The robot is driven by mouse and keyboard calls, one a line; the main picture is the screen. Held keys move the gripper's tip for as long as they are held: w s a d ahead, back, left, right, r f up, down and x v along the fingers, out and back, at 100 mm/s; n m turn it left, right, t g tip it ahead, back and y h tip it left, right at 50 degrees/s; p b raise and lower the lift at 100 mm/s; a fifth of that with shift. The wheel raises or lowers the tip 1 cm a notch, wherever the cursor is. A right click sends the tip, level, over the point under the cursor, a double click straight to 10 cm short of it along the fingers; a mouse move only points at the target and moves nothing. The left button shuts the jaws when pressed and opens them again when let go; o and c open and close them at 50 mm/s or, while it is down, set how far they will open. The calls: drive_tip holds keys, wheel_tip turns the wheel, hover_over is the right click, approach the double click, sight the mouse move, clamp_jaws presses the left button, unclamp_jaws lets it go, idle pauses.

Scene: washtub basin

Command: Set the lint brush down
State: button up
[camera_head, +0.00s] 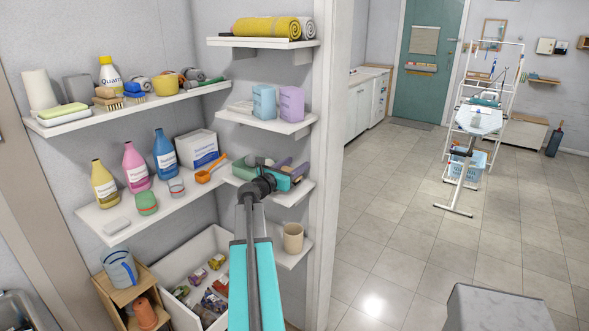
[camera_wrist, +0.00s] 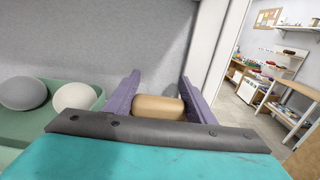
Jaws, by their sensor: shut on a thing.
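My gripper (camera_wrist: 159,88) shows in the wrist view with its two purple fingers shut on a tan, rounded piece, which I take to be part of the lint brush (camera_wrist: 158,107). The rest of the brush is hidden behind the gripper body. In the head view, my gripper (camera_head: 294,167) is at the third shelf (camera_head: 288,196) of the narrow right-hand column, at its right part. The brush cannot be made out clearly there. I cannot tell whether it touches the shelf.
A green tray (camera_wrist: 52,122) with rounded balls sits left of my gripper. The shelf above holds a blue container (camera_head: 264,103) and a purple one (camera_head: 291,104). A beige mug (camera_head: 292,238) stands on the shelf below. A white wall edge (camera_head: 331,150) is close on the right.

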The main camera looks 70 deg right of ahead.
drive_tip(key=shift+f, duration=0.85)
drive_tip(key=shift+f, duration=0.15)
drive_tip(key=o, duration=1.1)
drive_tip(key=shift+b+v, duration=1.7)
drive_tip(key=shift+v, duration=4.3)
